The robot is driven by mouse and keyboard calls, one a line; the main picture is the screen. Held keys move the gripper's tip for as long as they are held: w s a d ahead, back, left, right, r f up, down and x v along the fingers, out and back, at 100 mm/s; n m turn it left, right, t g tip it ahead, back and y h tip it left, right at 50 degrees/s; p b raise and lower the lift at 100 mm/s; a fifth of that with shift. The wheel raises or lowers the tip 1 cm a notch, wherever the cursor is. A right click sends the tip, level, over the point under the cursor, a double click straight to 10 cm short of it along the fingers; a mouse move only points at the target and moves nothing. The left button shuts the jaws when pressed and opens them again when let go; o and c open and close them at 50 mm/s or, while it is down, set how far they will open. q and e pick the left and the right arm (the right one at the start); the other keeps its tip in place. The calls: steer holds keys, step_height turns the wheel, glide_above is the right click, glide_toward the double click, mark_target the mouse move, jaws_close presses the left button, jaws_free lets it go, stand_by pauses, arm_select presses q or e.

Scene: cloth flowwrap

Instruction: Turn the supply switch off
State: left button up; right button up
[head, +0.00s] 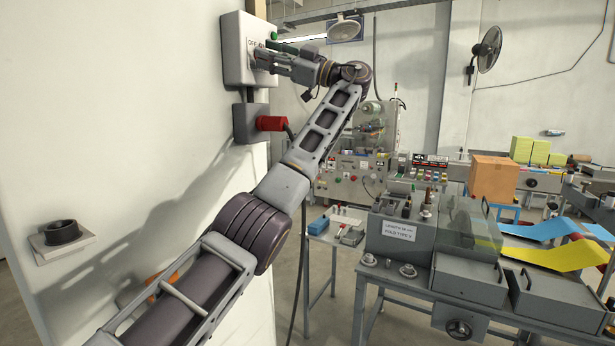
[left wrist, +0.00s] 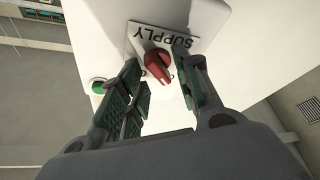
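The supply switch is a red rotary knob (left wrist: 160,68) on a white plate marked SUPPLY (left wrist: 170,38), which shows upside down in the left wrist view. Its handle points towards the bottom of that view, slightly right. The plate is on a pale grey switch box (head: 233,62) on the white wall in the head view, where OFF lettering shows but my gripper hides the knob. My left gripper (head: 262,57) is at the box front. In the left wrist view its fingers (left wrist: 160,92) are open, one on each side of the knob, with visible gaps. My right gripper is out of view.
A green button (left wrist: 97,86) sits beside the switch plate. A red plug (head: 270,123) with a hanging cable is below the box. A machine bench (head: 415,225) with a cardboard box (head: 493,178) behind it stands at right, clear of my arm.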

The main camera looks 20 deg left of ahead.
arm_select(q)
steer(key=shift+f+m+t+y, duration=0.15)
steer(key=shift+m+t, duration=0.6)
steer(key=shift+m, duration=0.8)
steer(key=shift+r+m+t+y, duration=0.1)
steer(key=shift+m+t+y, duration=0.15)
steer(key=shift+m+t, duration=0.9)
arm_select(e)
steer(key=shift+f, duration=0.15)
arm_select(q)
steer(key=shift+m, duration=1)
